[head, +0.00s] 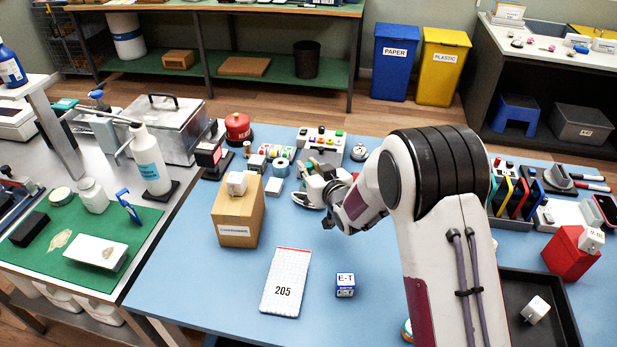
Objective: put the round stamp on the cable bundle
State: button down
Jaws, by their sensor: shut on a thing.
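My gripper (333,223) is at the dark end of my arm, over the middle of the blue table. It is small here and partly covered by my wrist. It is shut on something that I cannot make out. I cannot surely pick out the round stamp. A red round piece with white lettering (238,128) stands on a dark base at the table's back left. I cannot surely pick out the cable bundle either. A white and dark item (306,199) lies just left of my wrist, but its shape is unclear.
In front lie a white card marked 205 (286,280) and a blue-white block (345,285). A dark tray (562,318) and red box (570,254) are at right.

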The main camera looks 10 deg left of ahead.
jog(key=shift+f, duration=1.9)
jog(key=shift+f, duration=0.45)
jog(key=c, duration=1.9)
grip_release()
jog(key=shift+r, duration=0.4)
jog(key=shift+s+r, duration=0.1)
jog(key=shift+s, duration=0.05)
jog(key=shift+v, duration=5.9)
